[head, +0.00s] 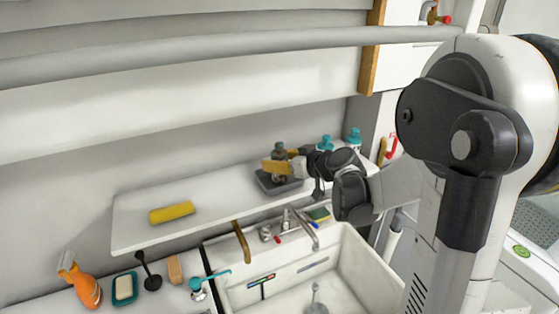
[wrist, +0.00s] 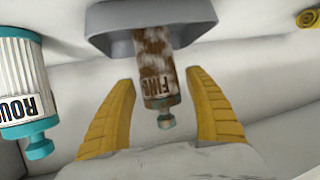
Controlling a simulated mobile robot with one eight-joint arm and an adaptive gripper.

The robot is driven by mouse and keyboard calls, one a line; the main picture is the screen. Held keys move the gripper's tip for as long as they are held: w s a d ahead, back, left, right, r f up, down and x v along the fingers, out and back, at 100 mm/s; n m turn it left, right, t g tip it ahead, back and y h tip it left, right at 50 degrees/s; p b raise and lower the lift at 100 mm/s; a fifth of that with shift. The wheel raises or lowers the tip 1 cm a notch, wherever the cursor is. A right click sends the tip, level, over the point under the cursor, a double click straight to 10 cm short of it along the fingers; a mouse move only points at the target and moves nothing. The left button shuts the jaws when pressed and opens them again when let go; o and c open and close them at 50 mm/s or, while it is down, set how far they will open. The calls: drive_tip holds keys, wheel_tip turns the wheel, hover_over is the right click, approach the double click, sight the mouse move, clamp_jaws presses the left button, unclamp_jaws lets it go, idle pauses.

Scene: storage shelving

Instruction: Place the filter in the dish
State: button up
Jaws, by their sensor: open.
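A dirty brown-and-white filter (wrist: 160,70) with a label reading "FIN" and a dull teal end stands upright in the grey dish (wrist: 105,30) in the wrist view. In the head view the filter's top (head: 279,148) shows above the dish (head: 268,187) on the shelf. My gripper (wrist: 160,84) is open, with its yellow fingers on either side of the filter and gaps visible on both sides. It also shows in the head view (head: 275,166), where a yellow finger hides part of the filter. A clean white filter (wrist: 20,85) with teal ends and a "ROU" label stands to the left in the wrist view.
Two teal-topped filters (head: 325,144) (head: 354,138) stand right of the dish in the head view. A yellow roll (head: 171,212) lies on the clear left part of the shelf (head: 135,235). Below are a sink (head: 350,270), an orange spray bottle (head: 84,287) and a soap dish (head: 124,289).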

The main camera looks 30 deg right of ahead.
drive_tip(key=shift+r, duration=0.2)
drive_tip(key=p+v, duration=0.3)
drive_tip(key=v, duration=0.9)
drive_tip(key=s+a+f+g, duration=0.25)
drive_tip(key=s+a, duration=0.25)
drive_tip(key=a, duration=0.6)
drive_tip(key=s+a+m+g+h, duration=0.2)
drive_tip(key=s+a+g+h, duration=0.1)
drive_tip(key=s, duration=1)
drive_tip(key=shift+a+f+m, duration=0.3)
drive_tip(key=shift+a+f, duration=0.15)
drive_tip(key=shift+a, duration=0.4)
